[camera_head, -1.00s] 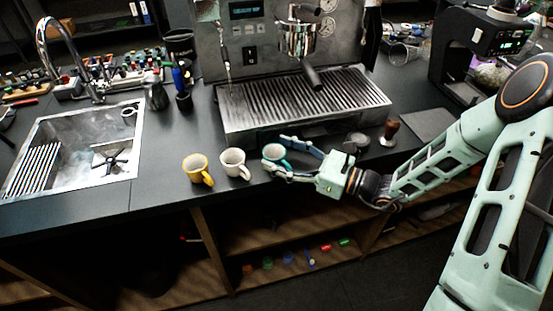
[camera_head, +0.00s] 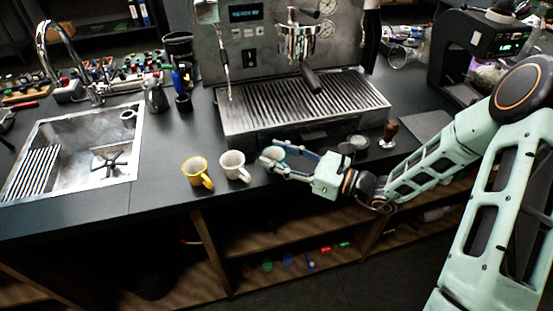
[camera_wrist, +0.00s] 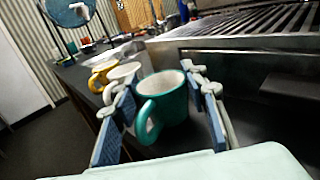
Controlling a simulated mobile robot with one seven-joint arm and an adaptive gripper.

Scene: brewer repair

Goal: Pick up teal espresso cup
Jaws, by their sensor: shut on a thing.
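The teal espresso cup (camera_wrist: 165,103) is between the two blue-padded fingers of my gripper (camera_wrist: 166,112) in the wrist view, upright with its handle toward the camera and its pale inside showing. In the head view the cup (camera_head: 272,154) is mostly hidden by the fingers of my gripper (camera_head: 287,158), which is shut on it near the counter's front edge. Whether the cup touches the counter or hangs just above it, I cannot tell.
A white cup (camera_head: 233,164) stands just left of my gripper, with a yellow cup (camera_head: 195,170) beyond it. The espresso machine's drip tray (camera_head: 305,102) is behind. The sink (camera_head: 80,150) is at left. A tamper (camera_head: 389,131) stands to the right.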

